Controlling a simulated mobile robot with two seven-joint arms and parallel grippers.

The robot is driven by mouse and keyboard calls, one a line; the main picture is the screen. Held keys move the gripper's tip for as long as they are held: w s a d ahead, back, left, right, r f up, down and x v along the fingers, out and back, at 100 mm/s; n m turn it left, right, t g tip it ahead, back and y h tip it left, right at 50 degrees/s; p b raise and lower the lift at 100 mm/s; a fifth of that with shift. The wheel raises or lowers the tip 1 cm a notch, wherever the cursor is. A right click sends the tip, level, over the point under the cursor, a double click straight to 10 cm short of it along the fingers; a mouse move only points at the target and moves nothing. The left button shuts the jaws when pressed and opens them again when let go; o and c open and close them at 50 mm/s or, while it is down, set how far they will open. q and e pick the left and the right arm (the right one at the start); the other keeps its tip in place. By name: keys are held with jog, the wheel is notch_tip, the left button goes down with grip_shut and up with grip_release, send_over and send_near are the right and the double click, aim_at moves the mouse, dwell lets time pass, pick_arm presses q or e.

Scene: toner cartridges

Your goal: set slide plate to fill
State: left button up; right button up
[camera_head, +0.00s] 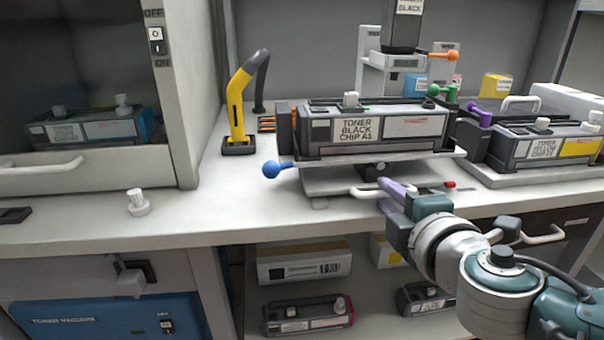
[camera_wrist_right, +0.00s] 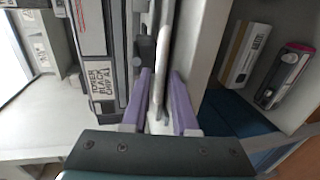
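The slide plate (camera_head: 343,183) is the pale metal plate under the "TONER BLACK CHIP A1" cartridge (camera_head: 372,132). A white bar handle (camera_head: 365,192) runs along its front. The cartridge also shows in the right wrist view (camera_wrist_right: 98,80), turned on its side. My right gripper (camera_head: 390,190) is at the front right of the plate. In the right wrist view its purple fingers (camera_wrist_right: 160,95) are apart, one on each side of the pale handle bar (camera_wrist_right: 162,60), with a visible gap. My left gripper is not in view.
A blue ball lever (camera_head: 271,169) sticks out at the stand's left. A yellow nozzle holder (camera_head: 238,110) stands left of it. A second cartridge (camera_head: 545,145) stands at the right. A small white knob (camera_head: 138,202) stands on the left of the bench. The front left bench is mostly clear.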

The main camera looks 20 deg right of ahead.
jog(key=shift+c, duration=0.4)
grip_shut()
dwell(0.9)
